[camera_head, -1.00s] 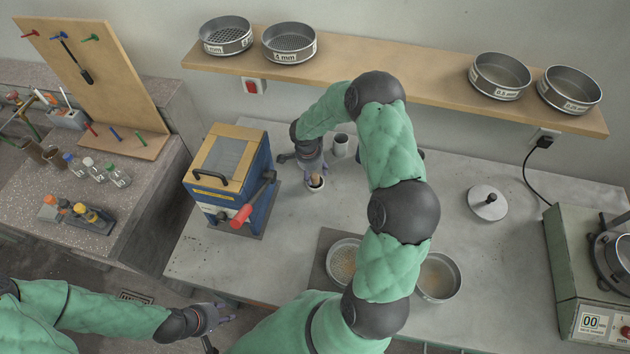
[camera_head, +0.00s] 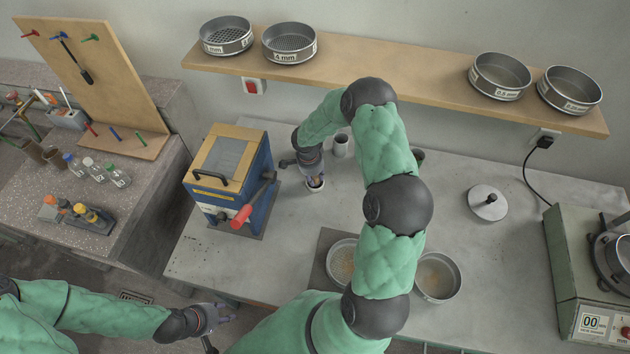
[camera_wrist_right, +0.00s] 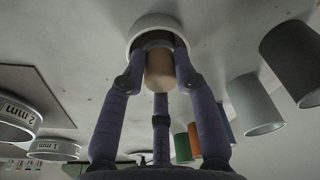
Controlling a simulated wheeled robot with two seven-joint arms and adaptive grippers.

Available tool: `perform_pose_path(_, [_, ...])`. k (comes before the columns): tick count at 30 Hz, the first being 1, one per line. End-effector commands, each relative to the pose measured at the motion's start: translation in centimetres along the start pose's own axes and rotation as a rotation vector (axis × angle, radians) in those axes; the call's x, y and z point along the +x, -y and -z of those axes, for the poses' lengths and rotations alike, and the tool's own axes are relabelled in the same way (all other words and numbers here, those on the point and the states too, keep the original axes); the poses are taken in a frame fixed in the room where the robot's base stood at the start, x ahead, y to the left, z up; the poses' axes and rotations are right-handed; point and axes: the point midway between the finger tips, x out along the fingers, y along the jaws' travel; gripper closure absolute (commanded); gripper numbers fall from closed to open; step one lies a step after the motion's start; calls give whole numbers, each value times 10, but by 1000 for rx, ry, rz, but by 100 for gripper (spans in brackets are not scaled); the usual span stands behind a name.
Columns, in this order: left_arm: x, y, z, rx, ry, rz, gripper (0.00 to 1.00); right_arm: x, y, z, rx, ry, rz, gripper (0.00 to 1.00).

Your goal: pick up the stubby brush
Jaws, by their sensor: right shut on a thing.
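The stubby brush (camera_wrist_right: 159,72) shows its tan wooden handle in the right wrist view, and its lower end is inside a white cup (camera_wrist_right: 146,24). The cup also shows in the head view (camera_head: 316,187), standing on the bench in front of the blue machine's right side. My right gripper (camera_wrist_right: 160,58) has its purple fingers shut around the brush handle, at the cup's mouth. In the head view my right gripper (camera_head: 314,176) is over the cup and hides most of the brush. My left gripper (camera_head: 222,315) is low at the left, away from the bench top; its fingers are too small to judge.
A blue machine (camera_head: 234,175) with a red-handled lever stands left of the cup. A grey cup (camera_head: 341,146) stands just behind. Sieve pans (camera_head: 437,277) lie near the front edge. A lid (camera_head: 488,203) sits to the right, with clear bench around it.

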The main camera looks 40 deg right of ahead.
Motion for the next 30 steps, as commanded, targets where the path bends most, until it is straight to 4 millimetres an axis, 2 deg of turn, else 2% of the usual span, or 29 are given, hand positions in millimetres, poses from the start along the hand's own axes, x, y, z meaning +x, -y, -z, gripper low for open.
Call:
perform_pose_path(10, [0,0,0,0,0,0,60,-7,1,1,1,-1,2,100])
perform_pose_path(17, [1,0,0,0,0,0,60,-35,0,5,1,-1,4,100])
perform_pose_path(26, [1,0,0,0,0,0,60,-83,-32,-11,-2,0,5,100])
perform_pose_path(30, [3,1,0,0,0,0,60,-102,-53,-22,-2,0,2,100])
